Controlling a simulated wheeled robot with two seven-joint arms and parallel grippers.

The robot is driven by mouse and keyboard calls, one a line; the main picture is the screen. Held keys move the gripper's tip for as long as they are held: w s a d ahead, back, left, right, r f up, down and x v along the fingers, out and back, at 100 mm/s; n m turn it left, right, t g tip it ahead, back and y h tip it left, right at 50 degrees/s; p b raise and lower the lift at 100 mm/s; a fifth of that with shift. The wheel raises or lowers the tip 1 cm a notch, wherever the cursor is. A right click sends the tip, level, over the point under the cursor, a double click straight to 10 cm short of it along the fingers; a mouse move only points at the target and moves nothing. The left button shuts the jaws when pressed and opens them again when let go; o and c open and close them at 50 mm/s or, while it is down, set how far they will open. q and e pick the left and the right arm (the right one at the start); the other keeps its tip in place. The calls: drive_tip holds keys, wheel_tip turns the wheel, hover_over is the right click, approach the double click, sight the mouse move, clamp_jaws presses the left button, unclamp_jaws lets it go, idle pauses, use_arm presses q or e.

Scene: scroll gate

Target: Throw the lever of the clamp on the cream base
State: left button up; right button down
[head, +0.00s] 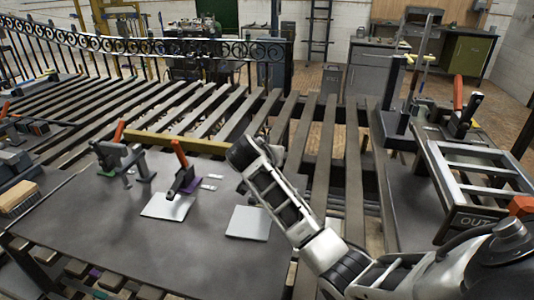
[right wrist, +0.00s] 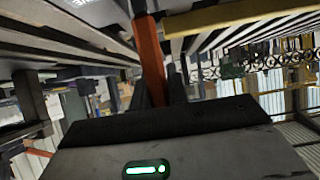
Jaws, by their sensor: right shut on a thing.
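My right gripper (head: 238,153) reaches in from the right over the far right part of the dark table in the head view. Its fingertips are hidden there. In the right wrist view an orange lever (right wrist: 151,58) stands right in front of the gripper, which is shut on it. The clamp below that lever and any cream base are hidden. My left gripper is out of view.
Two pale plates (head: 167,207) (head: 246,223) lie on the dark table (head: 110,235). A yellow bar (head: 165,141) runs along its far edge. A wooden brush (head: 17,198) lies at left. A rack marked OUT (head: 478,218) and another orange-levered clamp (head: 460,108) stand at right.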

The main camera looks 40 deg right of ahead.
drive_tip(key=c, duration=1.4)
unclamp_jaws()
drive_tip(key=shift+o, duration=0.2)
drive_tip(key=b+v, duration=0.1)
drive_tip(key=v, duration=1.5)
